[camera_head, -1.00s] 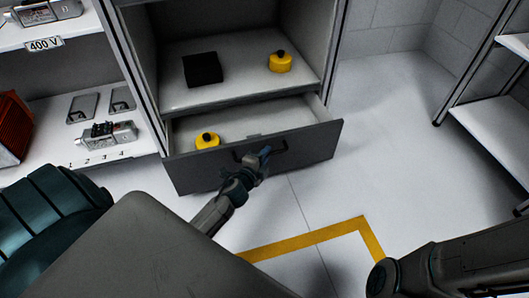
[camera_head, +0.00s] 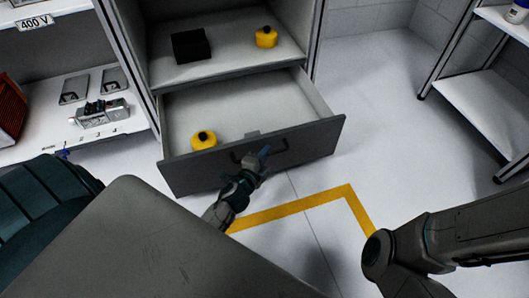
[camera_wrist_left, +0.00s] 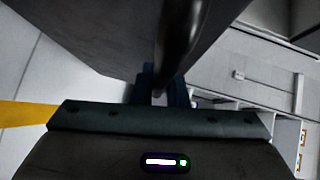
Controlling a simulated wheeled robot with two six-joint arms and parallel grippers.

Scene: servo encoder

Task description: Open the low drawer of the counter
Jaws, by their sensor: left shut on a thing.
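The low drawer (camera_head: 310,147) of the counter has a dark grey front and is pulled well out, showing its pale inside. A yellow round object with a black knob (camera_head: 203,140) lies inside at the left. My left gripper (camera_head: 259,160) is at the drawer's dark bar handle (camera_head: 278,147) and is shut on it. In the left wrist view, the handle (camera_wrist_left: 180,35) runs down between the fingers of the gripper (camera_wrist_left: 161,88). My right arm shows at the lower right of the head view, but its gripper is out of view.
The counter shelf above the drawer (camera_head: 225,70) holds a black box (camera_head: 191,46) and another yellow object (camera_head: 266,37). A shelf unit with metal devices (camera_head: 100,113) stands at left, white shelves (camera_head: 480,100) at right. Yellow tape (camera_head: 290,209) marks the clear floor in front.

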